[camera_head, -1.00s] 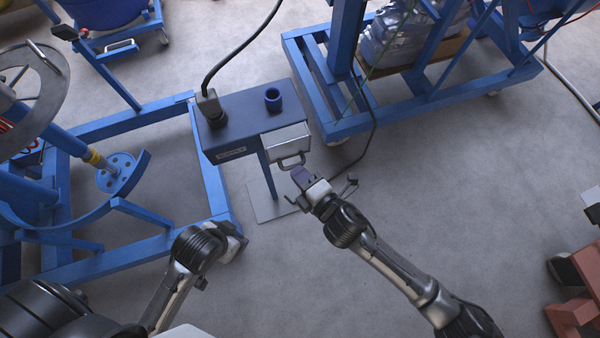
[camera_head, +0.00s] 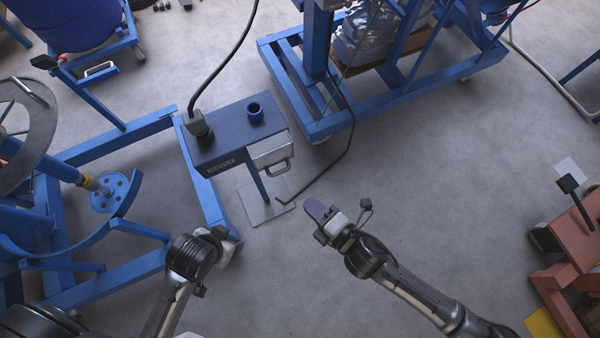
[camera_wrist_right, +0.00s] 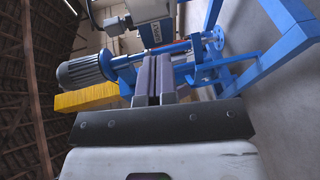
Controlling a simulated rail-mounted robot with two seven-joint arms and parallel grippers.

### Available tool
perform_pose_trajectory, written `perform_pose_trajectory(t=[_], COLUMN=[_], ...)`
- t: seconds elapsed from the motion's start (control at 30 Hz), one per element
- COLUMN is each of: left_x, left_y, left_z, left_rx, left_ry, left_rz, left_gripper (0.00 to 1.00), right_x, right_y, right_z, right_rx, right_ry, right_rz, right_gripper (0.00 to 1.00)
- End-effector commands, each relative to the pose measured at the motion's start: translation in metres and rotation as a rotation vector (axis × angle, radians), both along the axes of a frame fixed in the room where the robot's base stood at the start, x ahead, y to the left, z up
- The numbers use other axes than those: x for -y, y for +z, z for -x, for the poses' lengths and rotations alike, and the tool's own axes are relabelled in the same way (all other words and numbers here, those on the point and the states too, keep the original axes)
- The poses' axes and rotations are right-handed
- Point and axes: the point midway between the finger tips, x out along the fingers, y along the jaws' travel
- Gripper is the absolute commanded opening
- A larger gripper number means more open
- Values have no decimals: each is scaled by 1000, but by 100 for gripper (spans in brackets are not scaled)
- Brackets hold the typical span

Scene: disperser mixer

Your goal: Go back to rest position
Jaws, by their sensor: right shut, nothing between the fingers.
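My right gripper (camera_head: 321,217) is in the middle of the head view, over bare floor, below and right of the blue stand. Its fingers are together and hold nothing; they also show closed in the right wrist view (camera_wrist_right: 156,75). My left arm comes in at the lower left, and its end (camera_head: 222,240) is near the blue frame. The left fingers are too hidden to tell their state.
A blue machine frame (camera_head: 160,260) with a round wheel stands at the left. A blue trolley (camera_head: 380,105) is at the top. A reddish stand (camera_head: 575,255) is at the right edge. Grey floor is free between my right arm and these.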

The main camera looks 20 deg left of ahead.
Motion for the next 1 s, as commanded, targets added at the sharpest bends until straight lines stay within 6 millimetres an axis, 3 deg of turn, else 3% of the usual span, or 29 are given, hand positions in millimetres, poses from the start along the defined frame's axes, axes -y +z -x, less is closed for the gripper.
perform_pose_trajectory(t=[0.2,0.47,0.57,0.7,0.77,0.87,1.0], left_x=[-1,0,0,2,2,3,3], left_y=[4,5,5,5,5,5,6], left_z=[0,0,0,0,0,0,0], left_rx=[0,-1,0,-1,0,0,0], left_ry=[-2,-1,1,4,5,6,6], left_rz=[-4,-1,1,6,7,9,9], left_gripper=[72,72,72,72,72,72,72], right_x=[19,24,31,55,68,96,130], right_y=[4,6,-6,-30,-33,-18,28], right_z=[11,13,5,-9,-14,-36,-62], right_rx=[-2,-39,-158,-395,-491,-603,-742], right_ry=[0,-8,-98,-339,-461,-689,-985], right_rz=[0,-22,-15,27,30,-14,-176], right_gripper=[0,0,0,0,0,0,0])
